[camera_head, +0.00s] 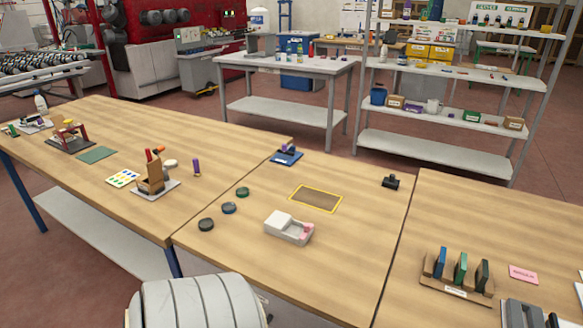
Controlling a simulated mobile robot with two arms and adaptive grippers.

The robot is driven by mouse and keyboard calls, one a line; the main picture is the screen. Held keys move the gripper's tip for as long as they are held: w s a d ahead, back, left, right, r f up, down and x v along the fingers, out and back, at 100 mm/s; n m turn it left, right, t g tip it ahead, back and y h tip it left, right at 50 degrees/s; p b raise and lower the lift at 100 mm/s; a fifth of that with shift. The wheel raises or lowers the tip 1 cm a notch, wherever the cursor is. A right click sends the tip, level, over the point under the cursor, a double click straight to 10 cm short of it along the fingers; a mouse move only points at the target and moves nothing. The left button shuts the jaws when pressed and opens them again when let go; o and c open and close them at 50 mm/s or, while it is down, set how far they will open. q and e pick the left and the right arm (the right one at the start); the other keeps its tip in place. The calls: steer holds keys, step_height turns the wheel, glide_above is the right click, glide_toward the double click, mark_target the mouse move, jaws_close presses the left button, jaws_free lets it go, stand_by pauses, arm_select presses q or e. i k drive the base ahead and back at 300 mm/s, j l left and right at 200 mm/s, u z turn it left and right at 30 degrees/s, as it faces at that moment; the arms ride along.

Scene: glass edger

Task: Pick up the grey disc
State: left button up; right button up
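Three small round discs lie flat in a slanting row on the middle wooden table. The nearest one looks dark grey (206,224) and lies close to the table's left seam. Behind it lies a blue-tinted disc (229,208), and behind that a green-tinted disc (242,192). The discs are apart from each other and uncovered. Neither of my grippers shows in the head view.
Right of the discs stands a white box-like tray (289,228) with something pink in it. A brown yellow-edged mat (315,198) lies behind it. A wooden holder with a red-handled tool (155,180) stands left. A rack of upright pieces (457,272) stands right.

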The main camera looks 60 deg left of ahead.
mark_target(205, 225)
steer(key=u, duration=2.65)
steer(key=j+z, duration=0.2)
steer(key=z, duration=0.2)
steer(key=i+j+z, duration=0.1)
steer(key=z, duration=0.3)
steer(key=j+z, duration=0.55)
steer(key=z, duration=0.2)
